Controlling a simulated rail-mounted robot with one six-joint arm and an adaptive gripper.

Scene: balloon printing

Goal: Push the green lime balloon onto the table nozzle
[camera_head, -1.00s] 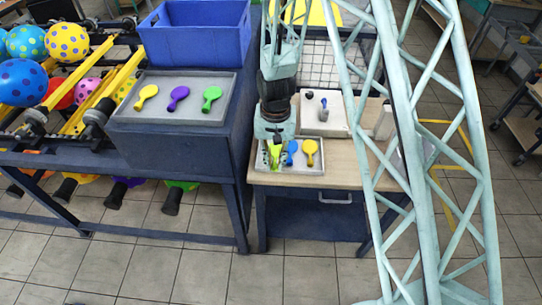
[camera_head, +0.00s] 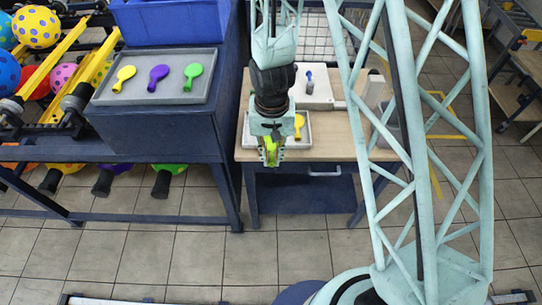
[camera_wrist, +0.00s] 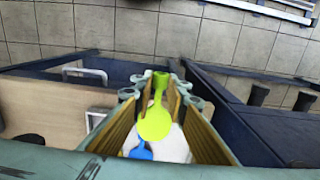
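The lime green balloon (camera_head: 268,150) is between the two fingers of my gripper (camera_head: 271,158), in front of the tray at the table's front edge. In the wrist view the lime balloon (camera_wrist: 155,122) lies lengthwise between the fingers of my gripper (camera_wrist: 160,90), its open end toward the fingertips. The fingers look closed on it. The nozzle (camera_head: 309,82), a small blue-grey upright piece, stands on a white block on the table, behind and right of my gripper. Part of the block is hidden by my arm.
The small tray (camera_head: 308,139) holds a yellow balloon (camera_head: 299,121); a blue balloon (camera_wrist: 140,153) shows below the lime one in the wrist view. Left, a grey tray (camera_head: 140,98) holds three balloons beside a blue bin (camera_head: 175,22).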

